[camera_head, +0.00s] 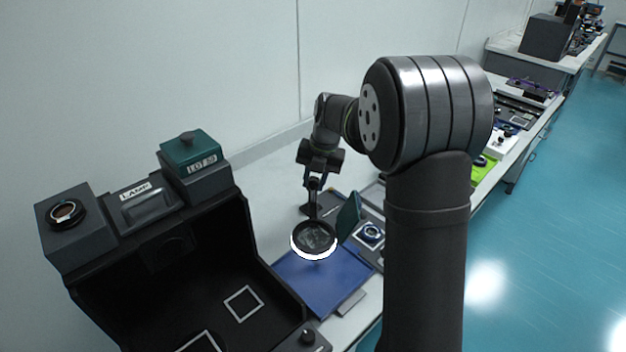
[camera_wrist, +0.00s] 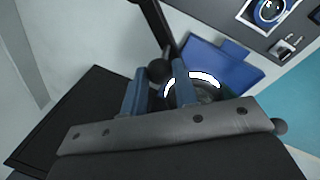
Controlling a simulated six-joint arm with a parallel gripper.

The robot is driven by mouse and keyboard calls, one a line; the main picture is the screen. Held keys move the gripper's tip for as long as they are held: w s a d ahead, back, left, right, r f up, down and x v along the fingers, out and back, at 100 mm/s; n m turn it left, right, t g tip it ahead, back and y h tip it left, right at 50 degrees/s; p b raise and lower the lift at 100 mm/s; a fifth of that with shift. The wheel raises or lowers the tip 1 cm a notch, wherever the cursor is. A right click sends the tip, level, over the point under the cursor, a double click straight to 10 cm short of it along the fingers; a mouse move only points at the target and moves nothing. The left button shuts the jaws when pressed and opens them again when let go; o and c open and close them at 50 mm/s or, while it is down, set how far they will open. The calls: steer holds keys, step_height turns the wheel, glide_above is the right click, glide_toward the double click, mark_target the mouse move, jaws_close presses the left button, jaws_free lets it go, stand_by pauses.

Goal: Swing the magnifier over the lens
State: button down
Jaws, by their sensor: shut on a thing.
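The magnifier (camera_head: 314,238) is a dark round head with a bright white ring light, above the blue mat and left of the lens in the head view. In the wrist view, its lit head (camera_wrist: 192,82) is partly hidden behind my jaws. My gripper (camera_head: 312,188) is above and behind the magnifier head; in the wrist view its blue-grey fingers (camera_wrist: 160,88) are shut on a dark round knob (camera_wrist: 160,71) by the magnifier's dark arm (camera_wrist: 155,25). The lens (camera_head: 371,232), blue-ringed inside a white square outline, also shows in the wrist view (camera_wrist: 268,11).
The blue mat (camera_head: 325,290) lies under the magnifier. A teal upright panel (camera_head: 348,217) stands between magnifier and lens. An open black box (camera_head: 200,270) stands left, with a lamp-labelled unit (camera_head: 145,200) on top. A small metal part (camera_wrist: 286,46) lies near the lens.

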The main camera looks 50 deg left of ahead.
steer(key=c, duration=1.1)
jaws_free()
steer(key=shift+c, duration=0.2)
step_height(320, 180, up, 17)
steer(key=w+d, duration=0.2)
steer(key=shift+d, duration=0.35)
steer(key=shift+r, duration=0.1)
